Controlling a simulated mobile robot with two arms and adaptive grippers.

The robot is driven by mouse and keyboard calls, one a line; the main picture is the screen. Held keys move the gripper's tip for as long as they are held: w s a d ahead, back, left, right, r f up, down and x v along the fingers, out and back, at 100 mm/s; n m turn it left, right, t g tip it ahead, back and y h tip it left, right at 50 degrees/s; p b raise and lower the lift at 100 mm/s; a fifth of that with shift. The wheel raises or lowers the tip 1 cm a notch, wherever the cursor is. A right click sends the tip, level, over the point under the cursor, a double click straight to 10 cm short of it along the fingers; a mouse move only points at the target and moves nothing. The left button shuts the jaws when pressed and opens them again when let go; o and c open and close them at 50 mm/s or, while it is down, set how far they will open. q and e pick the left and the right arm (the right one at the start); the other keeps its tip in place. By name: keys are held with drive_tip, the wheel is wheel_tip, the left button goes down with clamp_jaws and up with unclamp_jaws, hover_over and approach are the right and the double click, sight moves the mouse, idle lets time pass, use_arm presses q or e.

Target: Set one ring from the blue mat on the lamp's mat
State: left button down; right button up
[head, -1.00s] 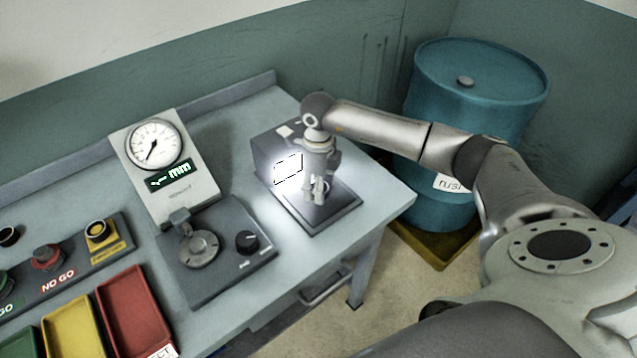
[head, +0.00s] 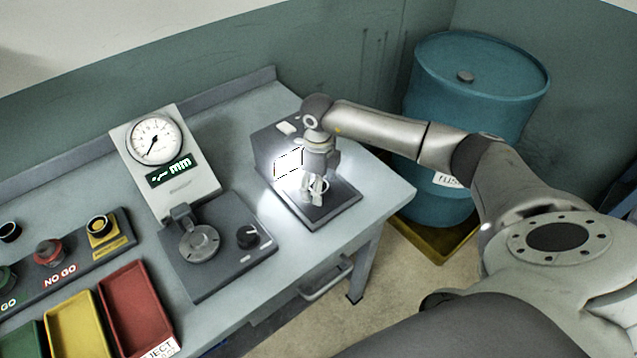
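The lamp (head: 287,163) is a grey box with a bright glowing window, at the back right of the bench. Its dark mat (head: 343,199) lies in front of it. My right gripper (head: 316,190) points down low over this mat, with its fingers apart. A small pale ring-like shape (head: 319,184) shows at the fingers; its outline merges with them, so I cannot tell whether it touches the mat. My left gripper and the blue mat are not in view.
A dial gauge (head: 155,139) with a measuring base (head: 222,278) stands left of the lamp. A button panel (head: 75,250) and red (head: 137,312) and yellow (head: 75,330) trays are further left. A blue drum (head: 470,110) stands behind my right arm.

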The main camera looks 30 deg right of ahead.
drive_tip(key=shift+r, duration=0.25)
drive_tip(key=shift+w+r, duration=0.1)
drive_tip(key=shift+r, duration=0.2)
wheel_tip(320, 180, up, 11)
drive_tip(key=b, duration=0.3)
drive_tip(key=shift+b, duration=0.3)
